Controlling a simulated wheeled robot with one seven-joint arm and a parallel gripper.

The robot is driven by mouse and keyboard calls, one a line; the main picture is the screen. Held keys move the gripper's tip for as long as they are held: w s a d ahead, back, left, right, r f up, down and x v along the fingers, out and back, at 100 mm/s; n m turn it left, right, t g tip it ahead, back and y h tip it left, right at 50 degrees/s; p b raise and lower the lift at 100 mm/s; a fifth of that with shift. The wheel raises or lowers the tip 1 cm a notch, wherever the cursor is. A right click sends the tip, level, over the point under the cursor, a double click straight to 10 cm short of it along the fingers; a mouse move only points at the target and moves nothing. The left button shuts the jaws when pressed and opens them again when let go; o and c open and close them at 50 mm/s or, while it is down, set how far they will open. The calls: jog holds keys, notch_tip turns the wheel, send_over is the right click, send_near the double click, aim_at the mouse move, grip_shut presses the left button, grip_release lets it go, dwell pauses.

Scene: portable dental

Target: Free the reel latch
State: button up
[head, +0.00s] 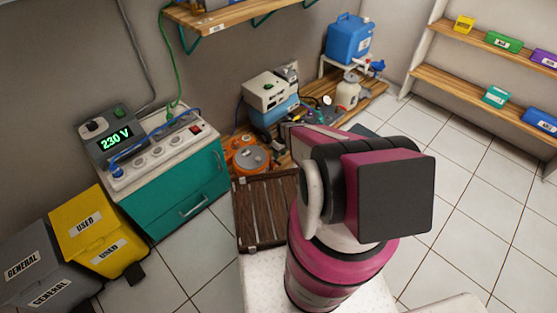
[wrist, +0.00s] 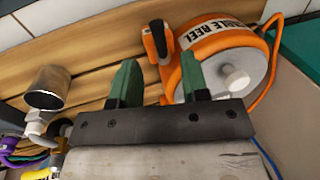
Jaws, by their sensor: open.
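An orange cable reel (head: 243,157) with a grey disc face lies at the back, right of the teal cabinet. In the wrist view the cable reel (wrist: 207,40) fills the upper right, with a "CABLE REEL" label, a pale round knob (wrist: 234,77) on its disc and a dark lever (wrist: 158,38) with an orange base at its left edge. I cannot tell for certain which part is the latch. My gripper (wrist: 158,82) is open, its two green fingers apart in front of the reel, with nothing seen between them. In the head view my arm hides the gripper.
A wooden slatted rack (head: 266,205) lies before the reel. A teal cabinet (head: 178,180) with a power panel stands left. A metal cup-like fitting (wrist: 48,88) and cables sit left of my gripper. The tiled floor (head: 470,190) at right is clear.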

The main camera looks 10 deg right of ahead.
jog(key=r, duration=0.3)
jog(key=d+r, duration=0.1)
jog(key=r, duration=0.1)
jog(key=shift+w+r, duration=0.3)
jog(key=shift+r, duration=0.05)
jog(key=s+r+m, duration=0.2)
jog(key=s+r, duration=0.2)
jog(key=r, duration=0.6)
jog(key=s+a+r+m+h, duration=0.1)
jog(key=s+r, duration=0.4)
jog(key=r, duration=0.5)
jog(key=s+r+m+t, duration=0.1)
jog(key=s+r+m, duration=0.2)
jog(key=r, duration=0.8)
jog(key=shift+s+a+h, duration=0.35)
jog(key=shift+s+h, duration=0.05)
jog(key=shift+s, duration=0.6)
